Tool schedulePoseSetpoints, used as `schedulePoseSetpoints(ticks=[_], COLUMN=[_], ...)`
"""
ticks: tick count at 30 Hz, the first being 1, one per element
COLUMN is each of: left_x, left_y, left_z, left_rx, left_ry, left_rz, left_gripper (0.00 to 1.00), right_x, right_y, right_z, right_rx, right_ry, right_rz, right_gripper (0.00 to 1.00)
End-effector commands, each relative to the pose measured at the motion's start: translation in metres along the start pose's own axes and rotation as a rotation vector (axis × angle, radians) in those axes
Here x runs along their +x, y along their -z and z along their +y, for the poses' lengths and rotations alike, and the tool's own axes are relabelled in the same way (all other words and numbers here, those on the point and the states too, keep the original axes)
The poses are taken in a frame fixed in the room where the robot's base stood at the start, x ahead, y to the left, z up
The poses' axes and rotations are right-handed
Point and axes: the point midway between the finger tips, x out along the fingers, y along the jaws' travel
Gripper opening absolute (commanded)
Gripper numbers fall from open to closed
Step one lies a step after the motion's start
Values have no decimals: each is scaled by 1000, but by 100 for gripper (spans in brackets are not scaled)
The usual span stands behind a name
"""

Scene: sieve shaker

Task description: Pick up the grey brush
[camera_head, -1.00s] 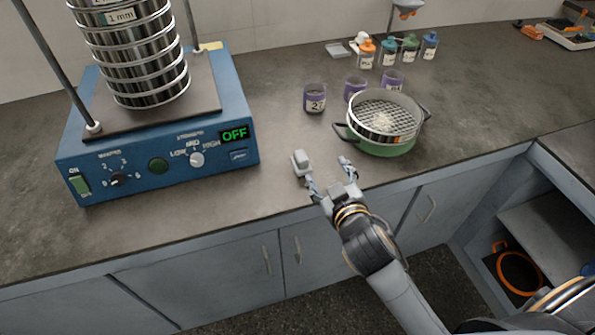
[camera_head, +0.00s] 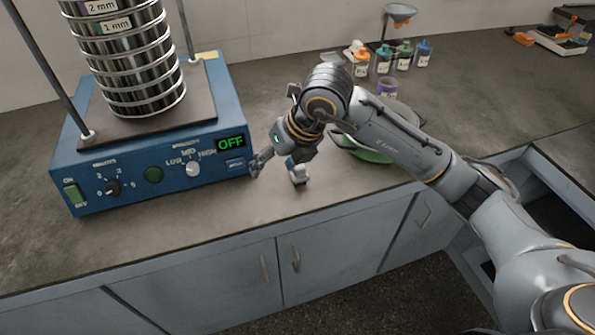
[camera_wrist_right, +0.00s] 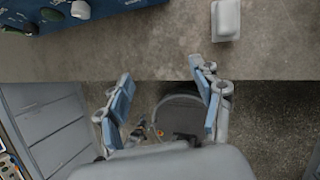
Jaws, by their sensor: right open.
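A small pale grey block-like thing (camera_head: 301,178), which seems to be the grey brush, lies on the counter near its front edge, just right of the blue shaker. It also shows at the top of the right wrist view (camera_wrist_right: 227,18). No bristles can be made out. My right gripper (camera_head: 278,168) is open and empty, with its fingers apart. In the head view one finger overlaps or sits close beside the brush. In the wrist view the fingers (camera_wrist_right: 161,70) point toward the counter edge, and the brush lies beyond and right of them. My left gripper is not in view.
The blue sieve shaker (camera_head: 150,175), its display reading OFF, stands left of my gripper with a sieve stack (camera_head: 135,60) on it. A green pan (camera_head: 368,155) is partly hidden by my arm. A purple-labelled cup (camera_head: 388,90) and several bottles (camera_head: 403,55) stand behind.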

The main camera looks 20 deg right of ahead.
Motion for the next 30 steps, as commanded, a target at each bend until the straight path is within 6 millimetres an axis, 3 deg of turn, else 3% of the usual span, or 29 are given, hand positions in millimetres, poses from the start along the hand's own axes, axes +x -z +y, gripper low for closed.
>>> schedulePoseSetpoints(ticks=[1, 3, 6, 10, 18, 30], left_x=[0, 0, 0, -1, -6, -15], left_y=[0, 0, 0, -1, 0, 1], left_z=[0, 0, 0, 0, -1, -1], left_rx=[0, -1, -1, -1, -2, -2], left_ry=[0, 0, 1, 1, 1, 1], left_rz=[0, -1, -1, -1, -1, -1], left_gripper=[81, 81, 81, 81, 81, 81], right_x=[-9, -18, -24, -11, 39, 76], right_y=[-8, -13, -16, -16, -16, -16], right_z=[-23, -46, -63, -71, -86, -100], right_rx=[17, 42, 66, 73, 72, 70], right_ry=[105, 210, 287, 306, 302, 299], right_rz=[-10, -16, -20, -16, -16, -16], right_gripper=[66, 66, 66, 66, 66, 66])
